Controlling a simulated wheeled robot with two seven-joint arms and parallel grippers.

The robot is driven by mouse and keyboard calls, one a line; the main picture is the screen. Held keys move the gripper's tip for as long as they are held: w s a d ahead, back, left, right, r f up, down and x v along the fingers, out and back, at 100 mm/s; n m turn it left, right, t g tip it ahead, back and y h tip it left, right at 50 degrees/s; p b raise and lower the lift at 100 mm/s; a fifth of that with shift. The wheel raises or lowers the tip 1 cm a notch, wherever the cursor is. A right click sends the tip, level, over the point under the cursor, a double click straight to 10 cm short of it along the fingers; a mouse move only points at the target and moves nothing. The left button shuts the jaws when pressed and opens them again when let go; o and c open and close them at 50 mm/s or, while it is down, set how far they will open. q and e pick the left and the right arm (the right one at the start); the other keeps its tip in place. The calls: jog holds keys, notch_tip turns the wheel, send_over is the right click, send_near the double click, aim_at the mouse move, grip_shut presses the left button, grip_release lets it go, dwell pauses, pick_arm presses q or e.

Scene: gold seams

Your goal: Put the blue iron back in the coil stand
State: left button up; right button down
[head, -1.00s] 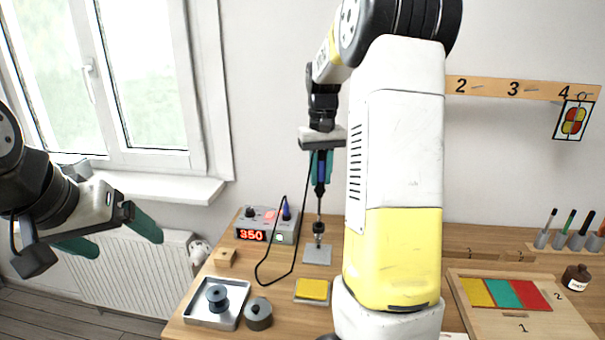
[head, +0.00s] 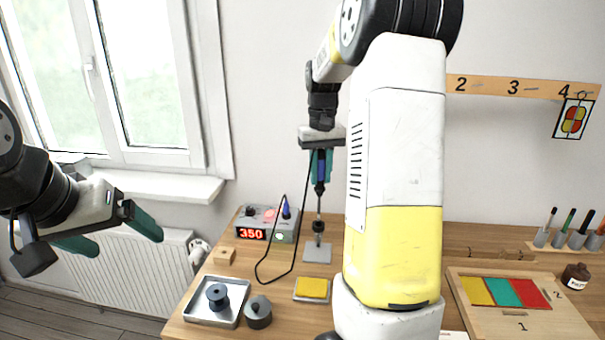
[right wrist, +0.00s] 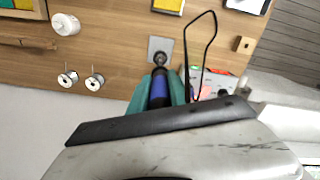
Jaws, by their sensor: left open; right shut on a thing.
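My right gripper (head: 320,166) is shut on the blue iron (head: 320,186), which hangs upright, tip down. The blue handle also shows between the teal fingers in the right wrist view (right wrist: 160,88). Below it is the coil stand (head: 317,252), a grey square plate with a dark coil above it. The iron's shaft lines up with the coil in the head view; I cannot tell how deep the tip is inside. A black cord loops from the iron to the station (head: 268,224), whose display reads 350. My left gripper (head: 112,232) is open and empty at the far left, off the table.
A yellow sponge (head: 312,288) lies in front of the stand. A metal tray (head: 238,318) with a spool, a grey lidded pot (head: 258,312) and a wooden block (head: 225,255) are to the left. A board with coloured tiles (head: 560,325) is at right. My arm hides the table's middle.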

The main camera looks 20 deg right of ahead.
aim_at(319, 214)
jog(key=shift+f, duration=5.55)
dwell(1.1)
jog(key=c, duration=0.7)
grip_release()
jog(key=shift+o, duration=0.2)
